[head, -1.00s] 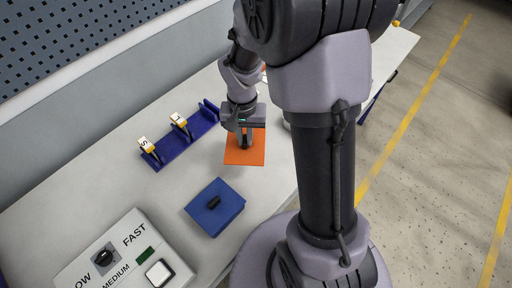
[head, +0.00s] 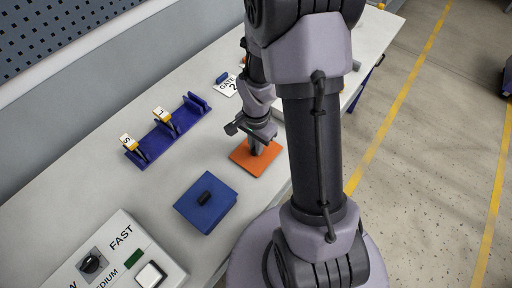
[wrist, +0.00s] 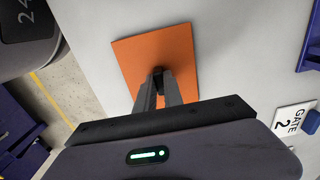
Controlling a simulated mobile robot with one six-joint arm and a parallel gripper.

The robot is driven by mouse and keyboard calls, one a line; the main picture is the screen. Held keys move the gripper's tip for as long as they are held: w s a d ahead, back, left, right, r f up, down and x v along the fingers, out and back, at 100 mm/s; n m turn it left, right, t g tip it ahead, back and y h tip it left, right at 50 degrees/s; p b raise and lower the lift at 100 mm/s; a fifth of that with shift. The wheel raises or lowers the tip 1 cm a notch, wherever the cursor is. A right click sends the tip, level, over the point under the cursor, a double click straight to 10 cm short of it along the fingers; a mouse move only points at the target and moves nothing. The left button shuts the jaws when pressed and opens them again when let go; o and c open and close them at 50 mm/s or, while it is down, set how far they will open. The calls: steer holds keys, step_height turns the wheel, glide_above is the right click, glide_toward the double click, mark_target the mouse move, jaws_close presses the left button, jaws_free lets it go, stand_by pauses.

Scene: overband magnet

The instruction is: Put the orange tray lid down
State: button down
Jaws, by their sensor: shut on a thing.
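The orange tray lid (head: 247,162) is a flat square plate with a small dark knob. It is low over the white bench, right of the blue lidded box. My gripper (head: 256,149) points down and is shut on the knob. In the wrist view the lid (wrist: 140,60) lies beyond my fingertips (wrist: 160,76), which close on the dark knob near its middle. Whether the lid touches the bench or hovers just above it, I cannot tell. The tips are partly hidden in the head view.
A blue box with a black handle (head: 221,207) sits near the lid. A blue rack (head: 167,138) holds yellow-white tags. A control box (head: 119,262) is at the front left. Bare bench (head: 95,190) lies left of the blue box.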

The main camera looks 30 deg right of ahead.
steer(key=shift+f, duration=0.1)
steer(key=c, duration=1.5)
jaws_free()
steer(key=shift+o, duration=0.2)
